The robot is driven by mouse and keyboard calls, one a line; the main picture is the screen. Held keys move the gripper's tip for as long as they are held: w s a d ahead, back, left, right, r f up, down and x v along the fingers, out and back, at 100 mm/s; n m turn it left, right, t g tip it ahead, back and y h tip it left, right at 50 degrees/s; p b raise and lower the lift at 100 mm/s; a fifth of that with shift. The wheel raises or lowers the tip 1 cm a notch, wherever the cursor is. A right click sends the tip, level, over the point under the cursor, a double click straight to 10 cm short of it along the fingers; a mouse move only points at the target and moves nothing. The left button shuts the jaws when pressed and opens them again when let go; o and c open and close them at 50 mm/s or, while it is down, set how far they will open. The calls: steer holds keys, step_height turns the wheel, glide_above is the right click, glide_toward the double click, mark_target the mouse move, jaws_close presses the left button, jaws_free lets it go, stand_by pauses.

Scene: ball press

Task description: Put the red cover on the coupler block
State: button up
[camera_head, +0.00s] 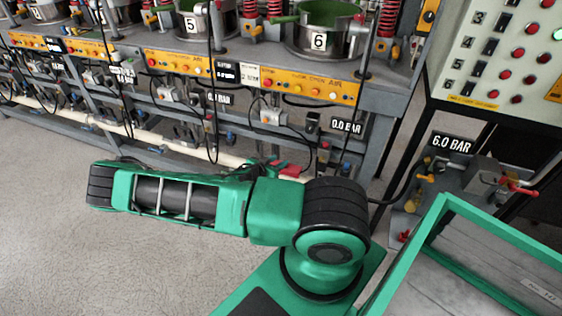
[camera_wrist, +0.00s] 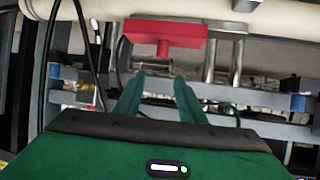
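The red cover (camera_wrist: 165,33) shows in the wrist view as a flat red bar with a short red stem on its near side. It is near the cream pipe, just beyond my fingertips. My gripper (camera_wrist: 159,78) is open, its two green fingers apart with nothing between them, and the stem is roughly in line with the gap. In the head view a red piece (camera_head: 290,170) shows just behind my green arm, and my fingers are hidden there. I cannot tell which part is the coupler block.
A cream pipe (camera_head: 150,139) runs low along the front of the grey press bench (camera_head: 385,97). Black cables (camera_head: 211,120) hang in front of the bench. A control panel (camera_head: 510,60) stands at right, above a grey valve unit (camera_head: 485,172). Open floor (camera_head: 60,250) lies at left.

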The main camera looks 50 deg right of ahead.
steer(key=s+a+r+n+g+y, duration=0.1)
steer(key=s+a+r+n+y, duration=0.2)
steer(key=r, duration=1)
steer(key=s+a+r+n+y, duration=0.3)
steer(key=s+a+r+y, duration=0.2)
steer(key=s+a+r, duration=0.5)
steer(key=s+a+r+n+g+y, duration=0.1)
steer(key=s+a+r+n+y, duration=0.2)
steer(key=s+a+r, duration=0.4)
steer(key=shift+s+r+g+y, duration=0.3)
steer(key=shift+s+r+y, duration=0.6)
steer(key=shift+s+r, duration=3.1)
steer(key=shift+w+a+r, duration=0.1)
steer(key=shift+w+r, duration=0.65)
